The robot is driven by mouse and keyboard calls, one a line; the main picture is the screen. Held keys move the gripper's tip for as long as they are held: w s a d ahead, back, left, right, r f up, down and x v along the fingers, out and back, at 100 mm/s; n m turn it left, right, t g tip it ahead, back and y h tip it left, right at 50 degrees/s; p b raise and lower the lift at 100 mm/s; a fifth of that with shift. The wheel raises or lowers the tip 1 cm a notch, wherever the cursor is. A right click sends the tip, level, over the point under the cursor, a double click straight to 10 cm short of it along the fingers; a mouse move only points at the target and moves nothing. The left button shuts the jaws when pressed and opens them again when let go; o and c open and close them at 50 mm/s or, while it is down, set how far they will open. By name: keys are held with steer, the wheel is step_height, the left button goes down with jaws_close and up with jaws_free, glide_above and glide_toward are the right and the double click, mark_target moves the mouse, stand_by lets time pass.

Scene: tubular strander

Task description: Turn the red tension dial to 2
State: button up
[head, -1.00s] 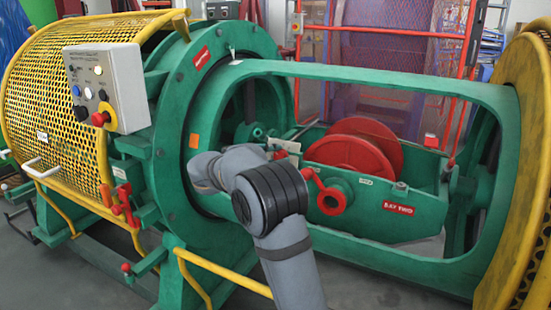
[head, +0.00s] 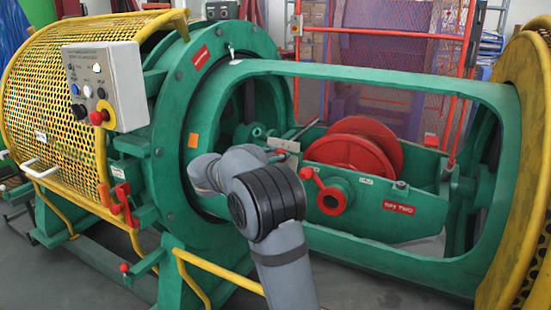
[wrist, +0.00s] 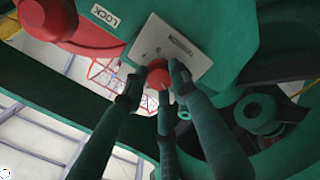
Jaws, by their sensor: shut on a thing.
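The red tension dial (wrist: 158,72) sits on a pale plate (wrist: 186,56) with small dark markings in the wrist view. My gripper (wrist: 157,82) has its fingers closed around the dial. The fingers hide much of the dial and part of the plate, and I cannot read which number it points to. In the head view the plate (head: 283,145) shows small on the green cradle (head: 400,208), just beyond my arm. The dial and my fingertips are hidden there.
A red hand lever (head: 328,196) and a red reel (head: 355,150) are right of my arm. The green frame's lower rail (head: 390,260) runs in front. A control box (head: 108,85) and yellow mesh guard (head: 45,100) stand left. The cradle opening is free at the right.

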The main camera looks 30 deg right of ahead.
steer(key=shift+n, duration=0.4)
steer(key=o, duration=1.1)
steer(key=shift+o, duration=0.3)
steer(key=shift+a, duration=0.1)
steer(key=v, duration=1.2)
steer(key=shift+w+f, duration=0.1)
